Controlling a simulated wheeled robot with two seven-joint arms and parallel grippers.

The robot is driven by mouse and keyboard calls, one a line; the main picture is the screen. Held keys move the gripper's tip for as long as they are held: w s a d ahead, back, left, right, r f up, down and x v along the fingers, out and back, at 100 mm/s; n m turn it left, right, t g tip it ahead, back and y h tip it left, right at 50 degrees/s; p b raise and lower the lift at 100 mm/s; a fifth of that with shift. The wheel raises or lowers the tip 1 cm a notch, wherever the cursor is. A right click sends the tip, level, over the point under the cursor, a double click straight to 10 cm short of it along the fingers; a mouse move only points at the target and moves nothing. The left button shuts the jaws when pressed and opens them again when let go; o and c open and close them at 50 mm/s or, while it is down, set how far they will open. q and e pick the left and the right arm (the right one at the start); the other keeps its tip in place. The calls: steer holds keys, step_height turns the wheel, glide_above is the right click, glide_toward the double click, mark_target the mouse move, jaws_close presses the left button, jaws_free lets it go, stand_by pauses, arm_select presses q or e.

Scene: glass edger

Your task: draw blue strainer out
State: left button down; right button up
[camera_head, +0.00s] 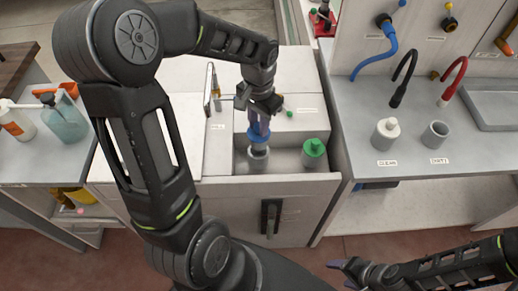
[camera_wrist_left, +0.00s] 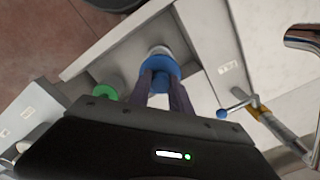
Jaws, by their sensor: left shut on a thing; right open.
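The blue strainer (camera_head: 258,136) has a blue collar and a grey-white lower body, and it is upright in the open grey compartment of the machine. My left gripper (camera_head: 259,124) comes down from above and is shut on its blue top. In the left wrist view the blue strainer (camera_wrist_left: 160,66) sits between the fingertips of my left gripper (camera_wrist_left: 162,84). Whether its lower end is seated or lifted I cannot tell. My right gripper (camera_head: 350,268) is open and empty at the bottom right, low in front of the counter.
A green-topped strainer (camera_head: 313,152) stands in the same compartment, to the right. A tap-like fitting (camera_head: 210,88) rises behind left. On the right counter are a white-topped canister (camera_head: 386,132) and an open grey cup (camera_head: 434,135). Bottles (camera_head: 64,120) stand on the left counter.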

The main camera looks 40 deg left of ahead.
arm_select(q)
steer(key=shift+r+p, duration=1.5)
steer(key=shift+r, duration=0.55)
